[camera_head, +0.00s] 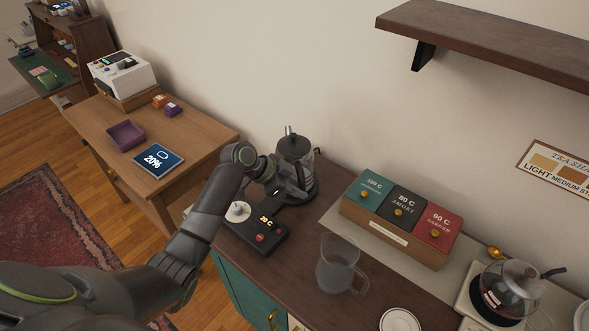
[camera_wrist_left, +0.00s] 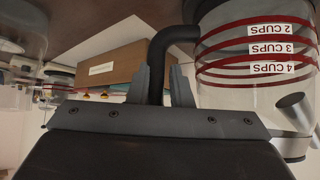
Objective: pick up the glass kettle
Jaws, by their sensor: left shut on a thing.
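The glass kettle (camera_head: 296,148) stands upright at the back left of the dark counter, at the far end of the black heating base (camera_head: 266,240) with a lit display. Its glass wall (camera_wrist_left: 222,92), with red cup lines, shows at the right of the left wrist view, upside down. My left gripper (camera_head: 294,184) is in front of the kettle and hides its lower part. In the left wrist view the fingers of this gripper (camera_wrist_left: 161,88) are shut on the kettle's black handle (camera_wrist_left: 160,50). I cannot tell whether the kettle touches its base. My right gripper is not in view.
A clear pitcher (camera_head: 340,268) stands near the counter's front. A wooden box (camera_head: 385,238) with three coloured panels is right of the kettle. A glass teapot (camera_head: 502,288) is at the far right. A wall shelf (camera_head: 490,40) hangs above. A wooden table (camera_head: 197,128) stands at left.

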